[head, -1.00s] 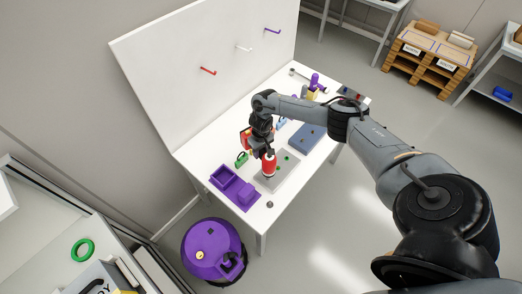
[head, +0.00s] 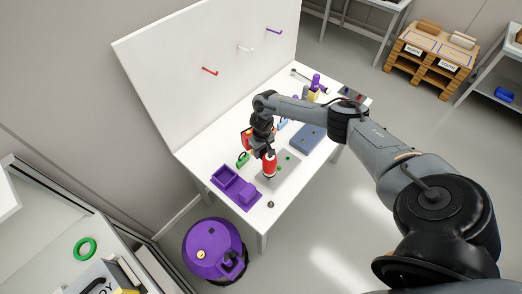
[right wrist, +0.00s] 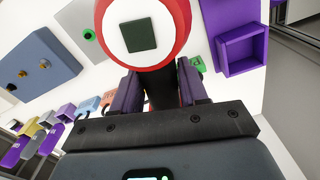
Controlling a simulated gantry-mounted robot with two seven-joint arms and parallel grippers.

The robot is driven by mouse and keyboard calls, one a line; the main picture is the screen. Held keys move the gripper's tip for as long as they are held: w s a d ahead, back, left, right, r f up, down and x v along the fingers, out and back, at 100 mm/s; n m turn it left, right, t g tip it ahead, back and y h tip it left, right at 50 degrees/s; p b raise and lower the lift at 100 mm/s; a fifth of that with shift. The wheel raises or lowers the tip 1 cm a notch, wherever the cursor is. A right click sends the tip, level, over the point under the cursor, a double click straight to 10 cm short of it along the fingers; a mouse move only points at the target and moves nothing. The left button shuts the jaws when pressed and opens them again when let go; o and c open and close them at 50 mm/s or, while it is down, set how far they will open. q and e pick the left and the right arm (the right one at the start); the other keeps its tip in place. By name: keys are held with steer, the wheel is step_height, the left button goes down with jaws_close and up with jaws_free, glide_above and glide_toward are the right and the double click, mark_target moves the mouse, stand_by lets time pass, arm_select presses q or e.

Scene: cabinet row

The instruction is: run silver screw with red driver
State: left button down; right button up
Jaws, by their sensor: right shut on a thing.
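The red driver (head: 269,164) is upright, tip down, over the grey plate (head: 287,173) on the white workbench. My right gripper (head: 264,148) is shut on it. In the right wrist view the driver's red round end with a dark square (right wrist: 139,35) fills the top middle, between the purple fingers of my right gripper (right wrist: 156,92). The driver hides the spot under its tip, so I cannot see the silver screw there or whether the tip touches it. A small green spot (head: 289,158) shows on the plate. My left gripper is not in view.
A purple tray (head: 226,176) lies left of the plate and a blue-grey block (head: 308,138) to its right. A small dark round object (head: 270,204) sits near the front edge. A white board (head: 205,75) with hooks stands behind. A purple round bin (head: 214,252) is on the floor.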

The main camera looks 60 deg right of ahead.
steer(key=shift+s+d+f, duration=0.1)
steer(key=shift+s+f, duration=0.05)
steer(key=shift+s, duration=0.1)
steer(key=shift+p, duration=0.4)
stand_by(0.6)
stand_by(0.5)
steer(key=shift+p, duration=0.45)
stand_by(0.4)
stand_by(0.6)
steer(key=shift+r+p, duration=0.25)
steer(key=shift+p, duration=0.2)
stand_by(0.5)
